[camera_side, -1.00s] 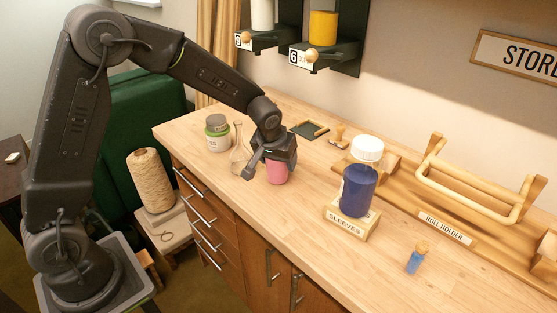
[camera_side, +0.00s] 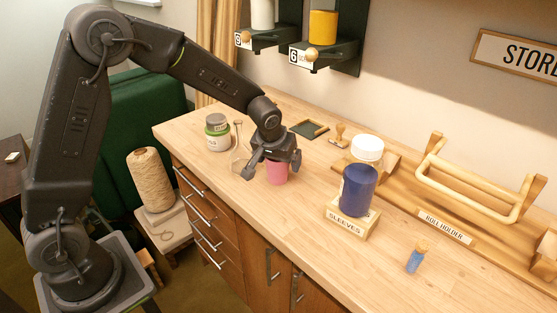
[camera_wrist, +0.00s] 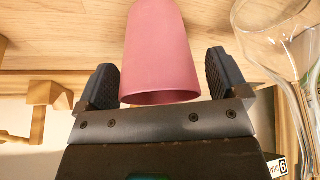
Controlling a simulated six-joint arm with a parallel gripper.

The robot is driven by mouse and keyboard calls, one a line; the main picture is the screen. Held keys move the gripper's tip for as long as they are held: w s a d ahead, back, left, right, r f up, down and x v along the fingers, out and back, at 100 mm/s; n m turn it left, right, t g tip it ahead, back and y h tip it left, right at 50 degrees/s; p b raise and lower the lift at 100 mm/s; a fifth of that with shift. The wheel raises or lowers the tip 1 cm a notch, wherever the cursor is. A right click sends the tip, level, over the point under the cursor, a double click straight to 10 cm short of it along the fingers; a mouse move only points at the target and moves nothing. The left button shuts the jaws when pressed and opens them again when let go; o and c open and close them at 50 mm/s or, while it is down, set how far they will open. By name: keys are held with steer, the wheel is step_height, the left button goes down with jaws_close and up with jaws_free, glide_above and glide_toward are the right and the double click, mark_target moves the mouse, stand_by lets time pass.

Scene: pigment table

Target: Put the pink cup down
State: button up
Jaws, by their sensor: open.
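The pink cup (camera_side: 277,173) stands upright on the wooden counter. In the wrist view the pink cup (camera_wrist: 160,55) lies between the two finger pads, with a visible gap on each side. My gripper (camera_side: 270,165) is open around the cup, and its fingers (camera_wrist: 163,80) do not touch it in the wrist view. The cup's upper part is partly hidden behind the gripper in the side view.
A glass flask (camera_side: 238,158) stands close to the left of the gripper, and a lidded jar (camera_side: 217,138) beyond it. A blue jar (camera_side: 357,190) sits on the sleeves block to the right. A small blue vial (camera_side: 416,260) is at the front right. Counter between cup and block is clear.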

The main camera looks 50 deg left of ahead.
steer(key=v, duration=1.1)
steer(key=s+r+m, duration=0.2)
steer(key=s, duration=1)
steer(key=s+d+r+m+t+h, duration=0.1)
steer(key=s+r+m, duration=0.1)
steer(key=s, duration=1)
steer(key=shift+d+r+t+h, duration=0.3)
steer(key=shift+r, duration=0.45)
